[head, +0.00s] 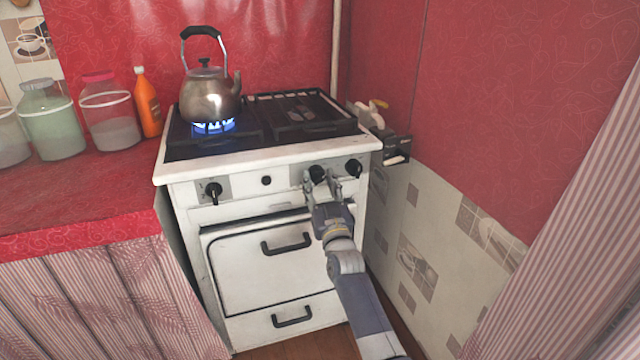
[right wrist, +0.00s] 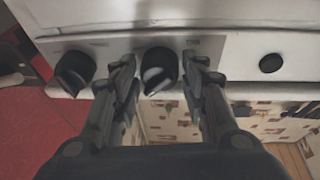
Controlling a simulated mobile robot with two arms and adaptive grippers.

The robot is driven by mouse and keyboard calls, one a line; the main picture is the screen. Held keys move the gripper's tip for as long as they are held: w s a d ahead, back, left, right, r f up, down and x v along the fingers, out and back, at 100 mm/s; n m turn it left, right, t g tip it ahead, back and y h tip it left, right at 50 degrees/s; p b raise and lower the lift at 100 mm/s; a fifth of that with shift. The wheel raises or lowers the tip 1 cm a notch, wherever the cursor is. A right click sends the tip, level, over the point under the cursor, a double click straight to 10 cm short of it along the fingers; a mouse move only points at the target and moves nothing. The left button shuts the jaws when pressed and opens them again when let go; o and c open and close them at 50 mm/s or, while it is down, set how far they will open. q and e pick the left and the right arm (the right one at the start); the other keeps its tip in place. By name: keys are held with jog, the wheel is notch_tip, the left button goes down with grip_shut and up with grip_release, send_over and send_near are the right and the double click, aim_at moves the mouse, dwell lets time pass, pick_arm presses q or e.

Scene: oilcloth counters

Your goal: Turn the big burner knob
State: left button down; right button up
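The white stove's front panel carries black knobs: one at the left (head: 213,191), one right of centre (head: 317,173) and one at the right end (head: 354,168). My right gripper (head: 322,182) is at the right-of-centre knob, fingers pointing at the panel. In the right wrist view, that knob (right wrist: 159,70) sits between the two open fingers, with a small gap on each side. The right-end knob (right wrist: 75,73) shows to its left there, outside the fingers. No label tells which knob is the big burner's. My left gripper is out of view.
A metal kettle (head: 209,93) stands over a lit blue flame (head: 213,127) on the stove's left side. Glass jars (head: 110,115) and an orange bottle (head: 147,103) stand on the red counter at left. A tiled wall (head: 425,240) is close on the right.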

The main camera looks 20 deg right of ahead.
jog(key=shift+s, duration=0.1)
dwell(0.3)
jog(key=v, duration=1.1)
jog(key=shift+s+f, duration=0.2)
jog(key=shift+s, duration=0.15)
dwell(1.3)
